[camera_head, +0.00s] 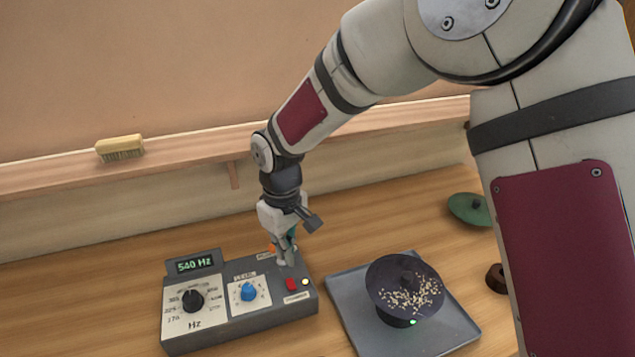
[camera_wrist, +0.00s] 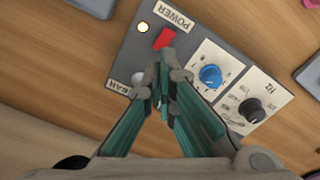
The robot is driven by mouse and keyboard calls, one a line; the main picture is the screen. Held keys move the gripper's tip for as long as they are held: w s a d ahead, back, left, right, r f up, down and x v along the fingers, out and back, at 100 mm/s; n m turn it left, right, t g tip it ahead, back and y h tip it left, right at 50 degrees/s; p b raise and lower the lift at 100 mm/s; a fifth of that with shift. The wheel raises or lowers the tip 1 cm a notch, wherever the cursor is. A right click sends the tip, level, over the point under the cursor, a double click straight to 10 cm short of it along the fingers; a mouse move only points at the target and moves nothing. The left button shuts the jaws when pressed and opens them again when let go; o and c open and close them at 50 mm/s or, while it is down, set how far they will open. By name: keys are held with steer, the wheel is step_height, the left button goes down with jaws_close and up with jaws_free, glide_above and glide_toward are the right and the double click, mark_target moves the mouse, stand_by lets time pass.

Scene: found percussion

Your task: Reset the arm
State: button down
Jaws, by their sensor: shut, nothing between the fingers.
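My gripper (camera_head: 286,257) is shut and empty, pointing down over the right part of a grey control box (camera_head: 240,325). In the wrist view my gripper (camera_wrist: 162,92) has its fingertips together near the red power switch (camera_wrist: 165,39); I cannot tell whether they touch the box. The box has a black Hz knob (camera_head: 192,300), a blue knob (camera_head: 248,291) and a display (camera_head: 195,264) reading 540 Hz. A small lamp by the switch glows (camera_wrist: 143,27). My arm reaches in from the upper right.
A green disc (camera_head: 469,208) lies farther back. A brush (camera_head: 120,147) rests on the wall ledge (camera_head: 60,177). The table left of the box is clear.

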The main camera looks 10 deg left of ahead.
steer(key=s+d+r+m+t, duration=0.1)
steer(key=s+d+r+m, duration=0.15)
steer(key=d+r, duration=0.65)
steer(key=s+d+r+m+t, duration=0.2)
steer(key=d+r+m, duration=0.1)
steer(key=d+r, duration=0.55)
steer(key=s+d+r+m+t, duration=0.1)
steer(key=s+d+r+m, duration=0.1)
steer(key=s+d, duration=0.4)
steer(key=s+d+r+m+t, duration=0.1)
steer(key=s+d+r+m, duration=0.1)
steer(key=s+d, duration=0.4)
steer(key=s+m, duration=0.1)
steer(key=s, duration=0.2)
steer(key=shift+d+r+m+t, duration=0.25)
steer(key=shift+m+t, duration=0.05)
steer(key=shift+m, duration=0.05)
